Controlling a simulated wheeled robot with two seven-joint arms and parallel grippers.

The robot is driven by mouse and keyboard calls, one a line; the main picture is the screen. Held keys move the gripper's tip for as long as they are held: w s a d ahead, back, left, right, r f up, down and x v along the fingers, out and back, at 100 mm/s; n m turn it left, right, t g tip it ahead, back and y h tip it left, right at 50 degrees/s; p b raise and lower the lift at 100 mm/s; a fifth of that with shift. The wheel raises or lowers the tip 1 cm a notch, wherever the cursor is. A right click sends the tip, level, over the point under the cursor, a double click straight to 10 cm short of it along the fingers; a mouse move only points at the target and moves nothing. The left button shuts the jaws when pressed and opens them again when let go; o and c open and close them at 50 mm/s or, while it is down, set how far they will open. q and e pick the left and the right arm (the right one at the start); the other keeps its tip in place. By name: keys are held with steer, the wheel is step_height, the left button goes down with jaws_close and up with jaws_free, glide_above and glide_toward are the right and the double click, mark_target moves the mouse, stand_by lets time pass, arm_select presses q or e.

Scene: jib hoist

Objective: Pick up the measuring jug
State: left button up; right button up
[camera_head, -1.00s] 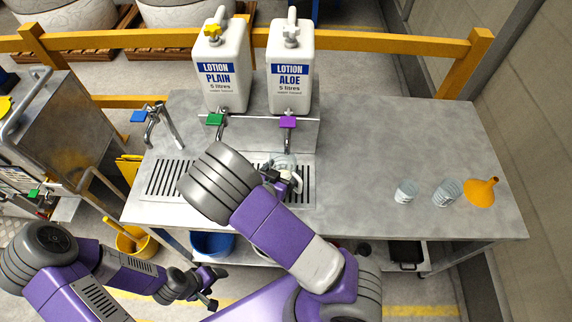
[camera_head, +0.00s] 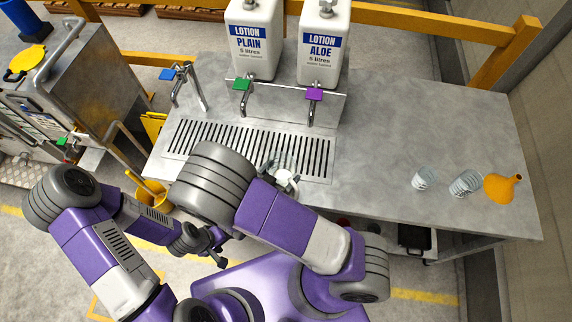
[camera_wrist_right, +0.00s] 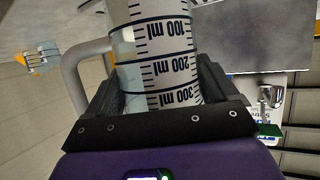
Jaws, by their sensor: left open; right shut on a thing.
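The measuring jug is clear, with black millilitre marks and a pale handle. It fills the upper middle of the right wrist view (camera_wrist_right: 165,45) and shows small in the head view (camera_head: 284,166), near the front edge of the drip tray (camera_head: 225,140). My right gripper (camera_wrist_right: 160,88) is shut on it, one dark finger at each side. In the head view my right arm partly hides the jug, and I cannot tell how high it is held. My left gripper (camera_head: 219,247) is open and empty, in front of the bench and below its top.
Two lotion containers, plain (camera_head: 251,40) and aloe (camera_head: 322,45), stand behind the green tap (camera_head: 242,84) and purple tap (camera_head: 314,94). The bench middle (camera_head: 385,130) is clear.

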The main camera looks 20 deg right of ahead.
steer(key=shift+s+a, duration=0.65)
steer(key=shift+a, duration=0.25)
stand_by(0.8)
